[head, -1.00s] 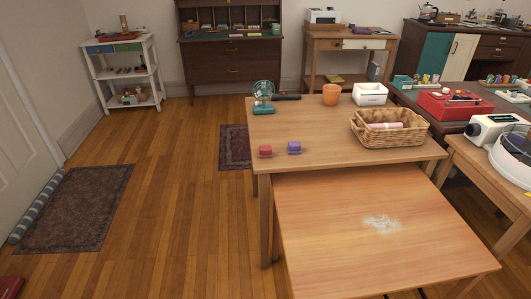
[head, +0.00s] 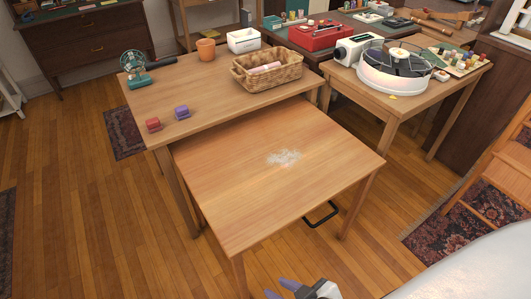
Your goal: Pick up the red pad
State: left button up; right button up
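The red pad (head: 153,124) is a small red block at the near left corner of the wooden back table (head: 205,85). A purple pad (head: 181,112) sits just to its right, apart from it. My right gripper (head: 277,288) shows at the bottom edge, partly cut off. Its two grey-purple fingers are spread apart with nothing seen between them. It is well below and right of the red pad, with the lower front table between them. My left gripper is not in view.
The lower front table (head: 240,195) is bare except for a white powdery patch (head: 285,157). A wicker basket (head: 266,70), an orange pot (head: 206,49), a white box (head: 243,41) and a small green fan (head: 133,65) stand on the back table. Floor at left is open.

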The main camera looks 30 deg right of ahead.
aim_at(154, 124)
jog(key=u, duration=1.35)
jog(key=i, duration=2.45)
jog(key=z, duration=2.85)
